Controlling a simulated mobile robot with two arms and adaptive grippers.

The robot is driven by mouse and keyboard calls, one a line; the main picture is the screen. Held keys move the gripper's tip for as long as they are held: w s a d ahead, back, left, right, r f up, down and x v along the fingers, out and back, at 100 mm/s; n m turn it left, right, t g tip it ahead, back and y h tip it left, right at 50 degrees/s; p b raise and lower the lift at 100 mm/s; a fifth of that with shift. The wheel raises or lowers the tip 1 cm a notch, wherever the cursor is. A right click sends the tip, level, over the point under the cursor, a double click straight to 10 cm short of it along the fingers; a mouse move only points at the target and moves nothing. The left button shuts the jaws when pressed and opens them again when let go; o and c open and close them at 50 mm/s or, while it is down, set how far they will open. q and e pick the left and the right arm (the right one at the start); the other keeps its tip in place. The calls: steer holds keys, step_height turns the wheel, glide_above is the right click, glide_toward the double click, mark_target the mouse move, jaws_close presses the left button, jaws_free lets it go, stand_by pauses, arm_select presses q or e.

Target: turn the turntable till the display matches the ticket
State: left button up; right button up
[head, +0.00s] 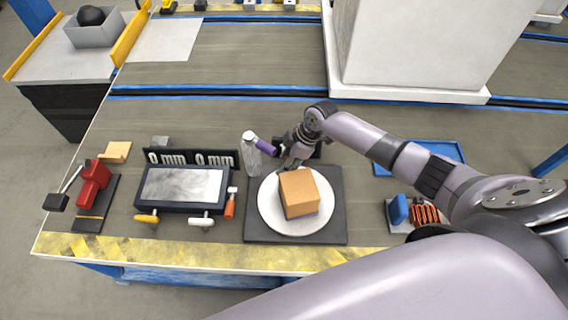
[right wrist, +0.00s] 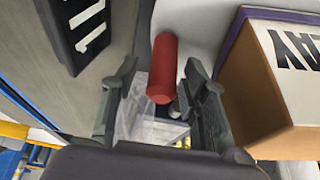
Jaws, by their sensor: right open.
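The turntable (head: 268,215) is a white disc on a dark square base in the head view. A tan box (head: 299,190) stands on it. The display (head: 183,185) is a dark-framed unit with a pale grey screen and "0 mm 0 mm" above it. My right gripper (head: 288,163) is at the disc's far edge, behind the box. In the right wrist view its open fingers (right wrist: 162,78) stand either side of a red peg (right wrist: 162,70), not closed on it. The box (right wrist: 262,100) shows black letters, "AY" readable. I cannot make out the ticket. My left gripper is not in view.
A clear bottle (head: 252,158) stands close left of my right gripper. A red clamp-like device (head: 92,185) is at the left. A blue and orange-coiled item (head: 413,212) is right of the turntable. A white column (head: 410,50) stands behind. The yellow-marked front edge (head: 200,252) is bare.

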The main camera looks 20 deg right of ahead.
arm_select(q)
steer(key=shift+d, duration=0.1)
arm_select(e)
steer(key=v, duration=1)
steer(key=shift+r, duration=0.1)
